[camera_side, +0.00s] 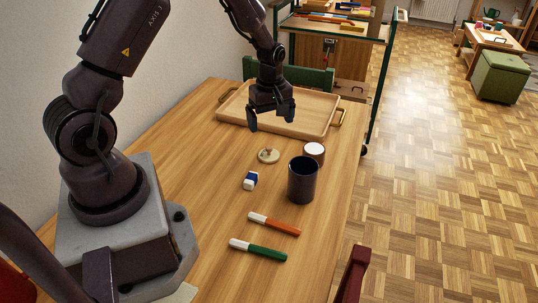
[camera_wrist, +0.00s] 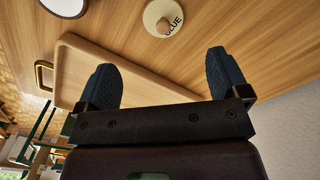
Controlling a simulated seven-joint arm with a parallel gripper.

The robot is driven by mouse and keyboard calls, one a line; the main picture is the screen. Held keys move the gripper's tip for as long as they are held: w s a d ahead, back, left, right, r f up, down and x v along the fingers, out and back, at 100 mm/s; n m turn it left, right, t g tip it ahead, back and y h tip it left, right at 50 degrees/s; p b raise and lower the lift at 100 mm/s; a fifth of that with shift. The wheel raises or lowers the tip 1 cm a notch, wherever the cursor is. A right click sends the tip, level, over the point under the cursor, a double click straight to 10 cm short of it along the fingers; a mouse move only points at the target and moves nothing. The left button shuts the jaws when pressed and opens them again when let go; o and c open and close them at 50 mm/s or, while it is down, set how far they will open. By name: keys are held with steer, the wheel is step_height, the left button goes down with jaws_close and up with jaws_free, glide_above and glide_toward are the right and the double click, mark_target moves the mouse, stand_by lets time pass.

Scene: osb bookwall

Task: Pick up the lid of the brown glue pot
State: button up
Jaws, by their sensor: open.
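The lid (camera_side: 268,156) is a small cream disc with a knob, lying flat on the wooden table. In the wrist view the lid (camera_wrist: 152,22) shows at the top, with "GLUE" lettering and a tan knob. The brown glue pot (camera_side: 314,160) stands uncovered to the right of the lid, with a whitish top. My gripper (camera_side: 271,115) is open and empty, above the table near the tray's front edge, apart from the lid. In the wrist view its two fingers (camera_wrist: 163,70) are spread wide, with the lid beyond their tips.
A dark mug (camera_side: 303,182) stands just in front of the pot. A blue and white eraser (camera_side: 251,181), an orange marker (camera_side: 274,224) and a green marker (camera_side: 258,250) lie nearer. A wooden tray (camera_side: 232,116) with handles lies behind. The table left of the lid is clear.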

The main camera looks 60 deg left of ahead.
mark_target(269, 147)
steer(key=f, duration=1)
steer(key=shift+s, duration=0.2)
steer(key=c, duration=1)
